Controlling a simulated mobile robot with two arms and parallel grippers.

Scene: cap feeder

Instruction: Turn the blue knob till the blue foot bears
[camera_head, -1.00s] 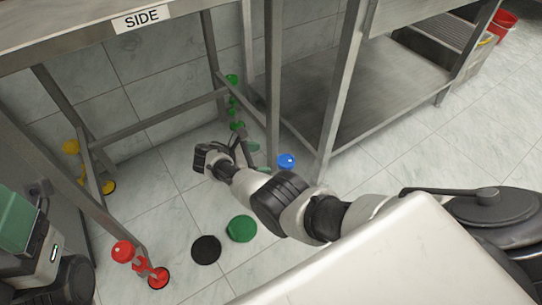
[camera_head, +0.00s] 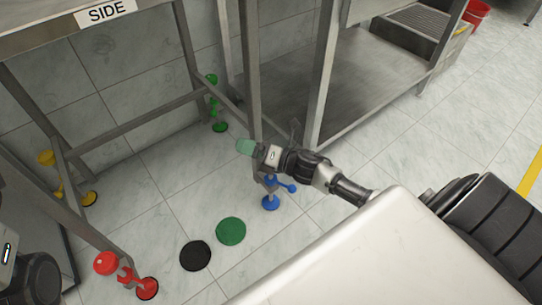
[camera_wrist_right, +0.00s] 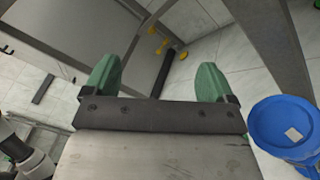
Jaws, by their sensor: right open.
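The blue knob (camera_wrist_right: 285,125), a round cap with a pale label, shows large at the right edge of the right wrist view, outside my fingers. In the head view my gripper and wrist hide it. The blue foot (camera_head: 270,203) is a small disc low under the table leg, with a blue side piece (camera_head: 288,188) above it. Whether the foot touches the floor I cannot tell. My right gripper (camera_wrist_right: 157,80) is open with nothing between its green fingers; it also shows in the head view (camera_head: 246,147). My left gripper's fingers are out of view.
Red foot (camera_head: 148,288) and red knob (camera_head: 105,263) stand at front left, yellow (camera_head: 89,199) and green (camera_head: 220,127) feet farther back. A black disc (camera_head: 195,256) and a green disc (camera_head: 231,231) lie on open floor. Steel table legs (camera_head: 321,90) stand close to my right arm.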

